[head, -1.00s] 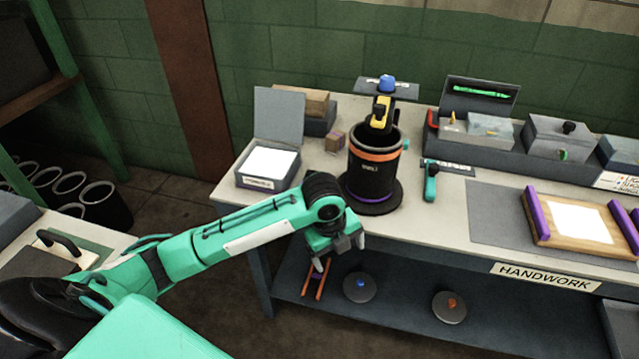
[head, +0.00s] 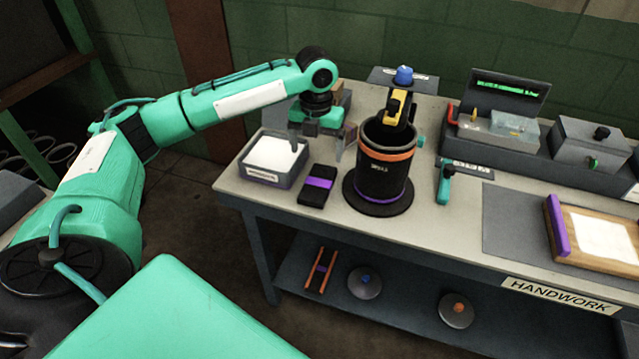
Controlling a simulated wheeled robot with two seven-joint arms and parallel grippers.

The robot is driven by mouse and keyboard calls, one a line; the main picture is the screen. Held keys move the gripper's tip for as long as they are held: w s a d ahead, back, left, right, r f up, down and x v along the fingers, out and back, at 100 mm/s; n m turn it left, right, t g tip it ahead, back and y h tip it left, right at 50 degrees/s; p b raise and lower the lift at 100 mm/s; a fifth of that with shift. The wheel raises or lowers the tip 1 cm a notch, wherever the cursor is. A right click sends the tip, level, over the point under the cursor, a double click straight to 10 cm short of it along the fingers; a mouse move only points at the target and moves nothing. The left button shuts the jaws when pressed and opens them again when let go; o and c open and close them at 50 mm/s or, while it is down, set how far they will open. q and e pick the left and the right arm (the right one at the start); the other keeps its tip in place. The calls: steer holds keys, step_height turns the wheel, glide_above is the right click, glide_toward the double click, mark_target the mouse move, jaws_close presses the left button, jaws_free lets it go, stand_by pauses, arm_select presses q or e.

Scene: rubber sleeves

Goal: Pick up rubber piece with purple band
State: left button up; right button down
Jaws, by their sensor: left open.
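The rubber piece with the purple band (head: 317,184) is a black block lying on the table's front left part, its purple band across the middle. My left gripper (head: 316,148) points down with its fingers apart and empty. In the picture it is just above and behind the rubber piece, between the grey box and the black container, apart from the piece. My right gripper is out of view.
A grey box with a white top (head: 272,178) stands left of the piece. A black container with an orange band (head: 385,170) stands close on its right, on a round base. A teal-handled tool (head: 443,186) lies further right. The table's front edge is near.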

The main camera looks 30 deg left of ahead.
arm_select(q)
glide_above(318, 182)
steer(key=f, duration=0.5)
steer(key=shift+s, duration=0.35)
steer(key=shift+f, duration=0.45)
steer(key=f, duration=0.4)
steer(key=shift+w+f, duration=0.25)
steer(key=shift+w, duration=0.1)
steer(key=shift+f, duration=0.3)
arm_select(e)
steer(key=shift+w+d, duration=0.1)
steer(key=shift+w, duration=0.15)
arm_select(q)
steer(key=shift+c, duration=0.2)
steer(key=c, duration=1.1)
steer(key=shift+c, duration=0.3)
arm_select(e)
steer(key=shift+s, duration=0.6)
